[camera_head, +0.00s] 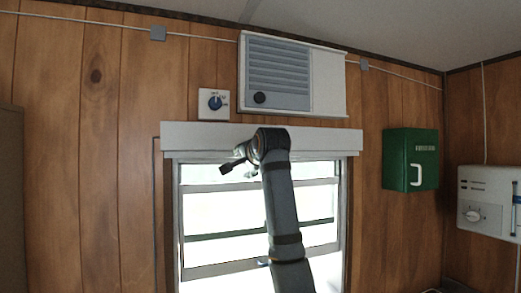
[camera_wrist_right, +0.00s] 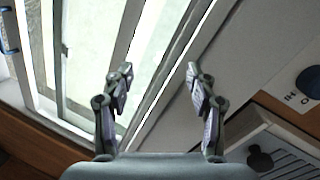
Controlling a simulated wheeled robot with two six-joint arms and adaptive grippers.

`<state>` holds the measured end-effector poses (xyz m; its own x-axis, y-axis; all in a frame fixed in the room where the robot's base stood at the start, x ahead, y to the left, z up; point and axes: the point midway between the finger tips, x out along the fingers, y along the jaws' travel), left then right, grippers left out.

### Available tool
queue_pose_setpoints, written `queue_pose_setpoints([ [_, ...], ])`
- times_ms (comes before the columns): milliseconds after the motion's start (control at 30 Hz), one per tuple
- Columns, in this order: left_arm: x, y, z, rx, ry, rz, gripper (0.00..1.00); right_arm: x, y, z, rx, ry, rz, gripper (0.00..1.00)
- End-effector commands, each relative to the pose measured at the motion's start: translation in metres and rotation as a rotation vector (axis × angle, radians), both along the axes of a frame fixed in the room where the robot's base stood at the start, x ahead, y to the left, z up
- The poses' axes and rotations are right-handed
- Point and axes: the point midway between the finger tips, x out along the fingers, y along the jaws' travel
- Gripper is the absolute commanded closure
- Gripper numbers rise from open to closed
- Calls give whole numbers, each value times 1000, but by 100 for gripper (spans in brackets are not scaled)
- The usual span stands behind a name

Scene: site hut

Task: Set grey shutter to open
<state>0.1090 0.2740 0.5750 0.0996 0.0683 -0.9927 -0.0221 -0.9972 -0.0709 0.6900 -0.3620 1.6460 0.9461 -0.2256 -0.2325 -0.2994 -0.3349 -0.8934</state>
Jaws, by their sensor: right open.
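The grey shutter (camera_head: 278,72) is a louvred panel with a round dark knob (camera_head: 260,98), high on the wall above the window. It fills the left part of a white frame (camera_head: 328,85) that extends to its right. In the right wrist view, the shutter (camera_wrist_right: 290,155) and its dark knob (camera_wrist_right: 260,158) show at the lower right, partly cut off. My right gripper (camera_head: 238,170) is below the shutter, in front of the window top. The right wrist view shows its fingers (camera_wrist_right: 159,72) apart with nothing between them. My left gripper is not in view.
A white box (camera_head: 200,138) runs across the window top (camera_head: 225,225), between my right gripper and the shutter. A blue rotary switch (camera_head: 215,102) sits left of the shutter. A green cabinet (camera_head: 409,160) and a white wall unit (camera_head: 486,200) are at the right.

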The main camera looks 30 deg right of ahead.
Motion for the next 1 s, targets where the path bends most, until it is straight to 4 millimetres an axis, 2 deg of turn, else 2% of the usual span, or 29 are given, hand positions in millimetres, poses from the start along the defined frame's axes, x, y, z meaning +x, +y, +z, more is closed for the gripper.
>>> queue_pose_setpoints([
  [33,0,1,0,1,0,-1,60,-19,-9,54,68,-77,-19,42],
  [100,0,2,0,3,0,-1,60,-44,-18,109,161,-161,-36,42],
  [200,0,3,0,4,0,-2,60,-77,-27,164,263,-251,-47,42],
  [300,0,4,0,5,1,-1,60,-97,-33,192,321,-298,-50,42],
  [433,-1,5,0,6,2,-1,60,-104,-35,202,344,-316,-50,42],
  [567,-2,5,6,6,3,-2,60,-98,-36,204,343,-314,-51,42],
  [1000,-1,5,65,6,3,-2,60,-17,-55,207,341,-312,-51,42],
])
